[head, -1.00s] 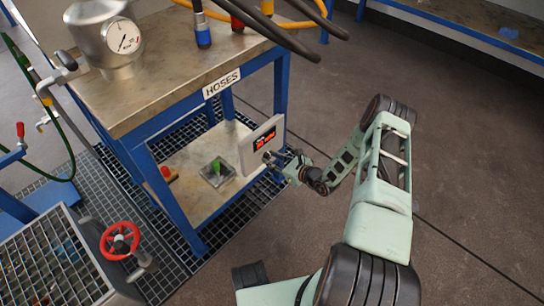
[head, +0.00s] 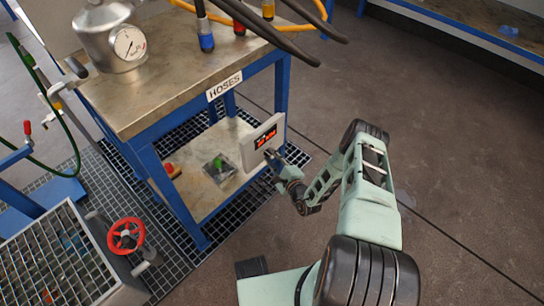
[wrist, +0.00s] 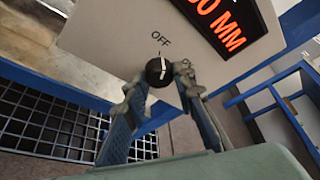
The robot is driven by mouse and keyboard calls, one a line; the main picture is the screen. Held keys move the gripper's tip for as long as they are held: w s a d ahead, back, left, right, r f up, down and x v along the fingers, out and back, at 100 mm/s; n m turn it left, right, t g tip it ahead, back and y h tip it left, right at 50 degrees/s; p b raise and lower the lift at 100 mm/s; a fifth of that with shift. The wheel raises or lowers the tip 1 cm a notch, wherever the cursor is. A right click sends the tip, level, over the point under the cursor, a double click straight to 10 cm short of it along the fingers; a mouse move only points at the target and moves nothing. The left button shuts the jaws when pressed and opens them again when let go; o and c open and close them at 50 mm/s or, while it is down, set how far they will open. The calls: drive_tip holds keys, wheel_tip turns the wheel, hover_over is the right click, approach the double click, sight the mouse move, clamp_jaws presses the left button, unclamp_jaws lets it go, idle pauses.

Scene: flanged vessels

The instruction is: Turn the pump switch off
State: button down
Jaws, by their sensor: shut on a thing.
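The pump switch is a small black knob (wrist: 158,72) with a white line on a pale control box (wrist: 100,38). An OFF label is printed just above the knob in the wrist view, and the white line stands roughly upright, close to pointing at it. Another marking right of the knob is partly hidden by a finger. My gripper (wrist: 158,85) is shut on the knob, one finger on each side. In the head view the box (head: 249,158) stands on the bench's lower shelf, with my gripper (head: 271,156) at its front face; the knob is hidden there.
The box has a lit red display (head: 265,138). A green button unit (head: 218,167) sits beside it on the lower shelf (head: 203,195). The blue bench frame (head: 280,90) and hanging black hoses (head: 270,30) are close. Open floor (head: 440,130) lies to the right.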

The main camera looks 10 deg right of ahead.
sight(268, 135)
drive_tip(key=shift+n+t, duration=0.4)
drive_tip(key=shift+n, duration=0.5)
drive_tip(key=c, duration=1.6)
unclamp_jaws()
drive_tip(key=r, duration=0.8)
drive_tip(key=shift+w+d+r, duration=0.15)
drive_tip(key=shift+d+r, duration=0.05)
drive_tip(key=shift+d, duration=0.05)
drive_tip(key=shift+a+r, duration=0.15)
drive_tip(key=shift+r, duration=0.65)
